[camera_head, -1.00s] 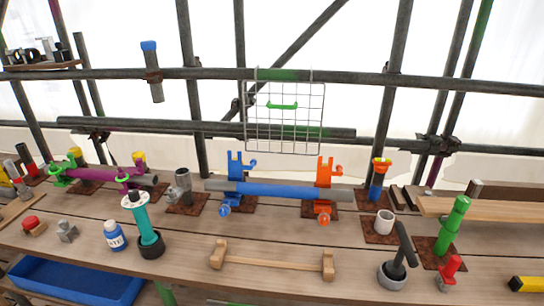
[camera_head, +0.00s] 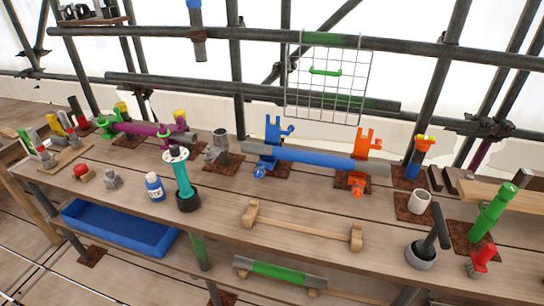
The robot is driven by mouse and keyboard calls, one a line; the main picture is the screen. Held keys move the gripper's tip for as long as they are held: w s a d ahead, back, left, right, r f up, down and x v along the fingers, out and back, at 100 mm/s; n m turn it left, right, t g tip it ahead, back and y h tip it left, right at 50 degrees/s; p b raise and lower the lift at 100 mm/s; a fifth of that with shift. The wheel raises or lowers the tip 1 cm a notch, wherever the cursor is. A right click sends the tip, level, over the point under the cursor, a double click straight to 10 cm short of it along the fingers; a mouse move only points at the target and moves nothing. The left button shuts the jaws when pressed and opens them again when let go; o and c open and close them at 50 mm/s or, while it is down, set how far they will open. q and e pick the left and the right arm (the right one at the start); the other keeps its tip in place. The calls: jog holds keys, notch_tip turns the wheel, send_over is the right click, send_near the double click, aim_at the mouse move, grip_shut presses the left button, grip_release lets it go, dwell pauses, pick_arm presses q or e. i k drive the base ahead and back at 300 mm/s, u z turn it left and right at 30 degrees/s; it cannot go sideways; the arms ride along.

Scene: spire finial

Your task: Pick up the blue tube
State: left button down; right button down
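The blue tube (camera_head: 312,158) lies roughly level across two clamp stands near the back middle of the wooden bench. Its middle is blue and its ends are grey. A blue clamp (camera_head: 272,142) holds it near the left end, and an orange clamp (camera_head: 360,158) near the right end. Both clamps appear open at the top, with round knobs hanging at the front. Neither of my grippers is in view.
A wooden rack (camera_head: 302,228) lies in front of the tube. A teal-handled tool (camera_head: 184,184) and a white bottle (camera_head: 154,186) stand left. A mortar-like pot (camera_head: 421,254) stands right. A wire grid (camera_head: 326,84) hangs behind. A blue tray (camera_head: 122,228) sits below.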

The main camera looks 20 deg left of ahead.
aim_at(345, 164)
jog(key=k, duration=0.6)
jog(key=u, duration=0.6)
jog(key=i, duration=1.1)
jog(key=z, duration=0.5)
